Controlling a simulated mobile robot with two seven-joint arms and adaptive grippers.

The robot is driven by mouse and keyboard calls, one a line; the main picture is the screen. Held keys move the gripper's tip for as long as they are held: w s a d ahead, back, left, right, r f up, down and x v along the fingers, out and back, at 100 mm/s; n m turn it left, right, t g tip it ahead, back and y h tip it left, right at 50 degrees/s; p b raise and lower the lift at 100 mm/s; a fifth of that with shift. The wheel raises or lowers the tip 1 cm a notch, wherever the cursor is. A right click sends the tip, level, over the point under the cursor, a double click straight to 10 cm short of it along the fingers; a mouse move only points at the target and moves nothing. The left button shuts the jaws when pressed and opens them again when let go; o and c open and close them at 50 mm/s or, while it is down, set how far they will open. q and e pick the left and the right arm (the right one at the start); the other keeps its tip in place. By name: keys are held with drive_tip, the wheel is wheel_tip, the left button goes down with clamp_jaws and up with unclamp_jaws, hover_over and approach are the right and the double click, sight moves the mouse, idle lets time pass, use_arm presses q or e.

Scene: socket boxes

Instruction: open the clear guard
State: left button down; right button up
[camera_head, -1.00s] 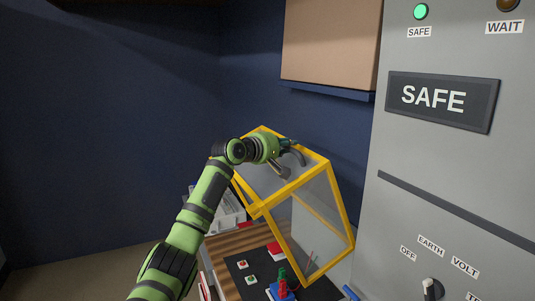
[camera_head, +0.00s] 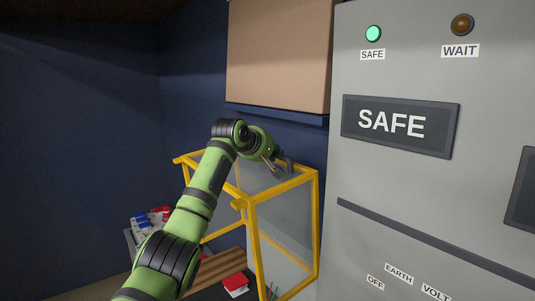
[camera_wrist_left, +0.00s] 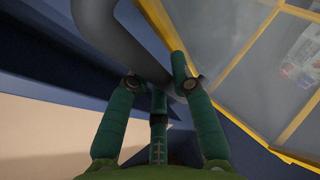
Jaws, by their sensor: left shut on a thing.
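The clear guard (camera_head: 285,225) is a box of see-through panels in a yellow frame, standing over the bench beside the grey cabinet. My left arm reaches across in front of it. My left gripper (camera_head: 277,164) is at the guard's top rear edge, shut on a grey curved handle (camera_head: 289,160). In the left wrist view the handle (camera_wrist_left: 125,45) runs down between my green fingers (camera_wrist_left: 160,95), next to the yellow frame (camera_wrist_left: 240,55). The guard's lower edge is partly out of the picture. My right gripper is not in view.
The grey cabinet (camera_head: 400,190) stands close on the right, with a lit green SAFE lamp (camera_head: 373,33), a dark WAIT lamp (camera_head: 461,24) and a SAFE sign (camera_head: 400,128). A brown box (camera_head: 278,55) sits on a blue shelf (camera_head: 275,114) just above my gripper. A red block (camera_head: 235,284) lies below.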

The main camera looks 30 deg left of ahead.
use_arm(q)
drive_tip(key=shift+f, duration=0.45)
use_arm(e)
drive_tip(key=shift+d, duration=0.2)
use_arm(q)
drive_tip(key=c, duration=1.2)
unclamp_jaws()
drive_tip(key=shift+c, duration=0.2)
drive_tip(key=shift+o, duration=1)
drive_tip(key=shift+d, duration=0.15)
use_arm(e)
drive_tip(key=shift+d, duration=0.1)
use_arm(q)
drive_tip(key=shift+s+r, duration=0.1)
drive_tip(key=shift+r, duration=0.1)
drive_tip(key=shift+s+r, duration=0.1)
drive_tip(key=shift+s, duration=0.05)
drive_tip(key=v, duration=1.1)
drive_tip(key=shift+s+d+r, duration=0.1)
drive_tip(key=shift+r, duration=0.05)
